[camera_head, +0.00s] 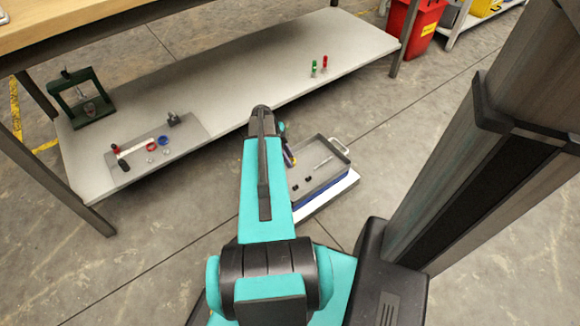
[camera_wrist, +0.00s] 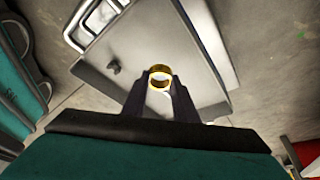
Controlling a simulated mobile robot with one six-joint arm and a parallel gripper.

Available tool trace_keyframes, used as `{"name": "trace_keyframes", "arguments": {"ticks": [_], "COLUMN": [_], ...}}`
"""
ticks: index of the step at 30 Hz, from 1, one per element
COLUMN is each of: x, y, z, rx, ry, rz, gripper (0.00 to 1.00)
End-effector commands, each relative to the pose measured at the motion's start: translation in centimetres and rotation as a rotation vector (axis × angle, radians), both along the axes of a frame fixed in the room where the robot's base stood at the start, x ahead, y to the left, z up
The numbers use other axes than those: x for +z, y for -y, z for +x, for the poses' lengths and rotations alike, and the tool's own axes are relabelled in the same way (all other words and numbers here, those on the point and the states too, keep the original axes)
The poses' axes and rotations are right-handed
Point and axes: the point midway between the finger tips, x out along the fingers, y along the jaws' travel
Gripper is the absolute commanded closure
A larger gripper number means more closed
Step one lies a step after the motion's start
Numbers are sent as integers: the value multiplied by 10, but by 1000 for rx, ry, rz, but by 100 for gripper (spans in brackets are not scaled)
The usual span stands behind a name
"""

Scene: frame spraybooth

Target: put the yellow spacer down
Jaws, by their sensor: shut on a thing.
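My gripper (camera_wrist: 160,88) is shut on the yellow spacer (camera_wrist: 160,70), a small ring, in the wrist view. It holds the spacer over a grey metal tray (camera_wrist: 205,45). In the head view my arm hides most of the gripper. There the tray (camera_head: 328,180) lies to the right of my arm, and the spacer cannot be made out with certainty. I cannot tell how high the spacer is above the tray.
The tray holds small dark parts (camera_head: 308,185). A low shelf (camera_head: 240,95) carries a plate (camera_head: 185,150) with red and blue rings, a dark green press (camera_head: 82,95) and red and green pieces (camera_head: 325,62). A red bin (camera_head: 418,22) stands behind.

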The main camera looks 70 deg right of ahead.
Motion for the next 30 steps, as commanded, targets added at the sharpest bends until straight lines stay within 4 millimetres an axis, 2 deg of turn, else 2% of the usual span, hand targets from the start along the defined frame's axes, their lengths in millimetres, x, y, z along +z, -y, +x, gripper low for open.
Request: {"name": "trace_keyframes", "arguments": {"ticks": [11,22,30], "x": [-3,-46,-51], "y": [0,0,0], "z": [0,0,0], "rx": [1,1,1], "ry": [0,-1,0], "rz": [0,0,0], "gripper": [95,95,95]}}
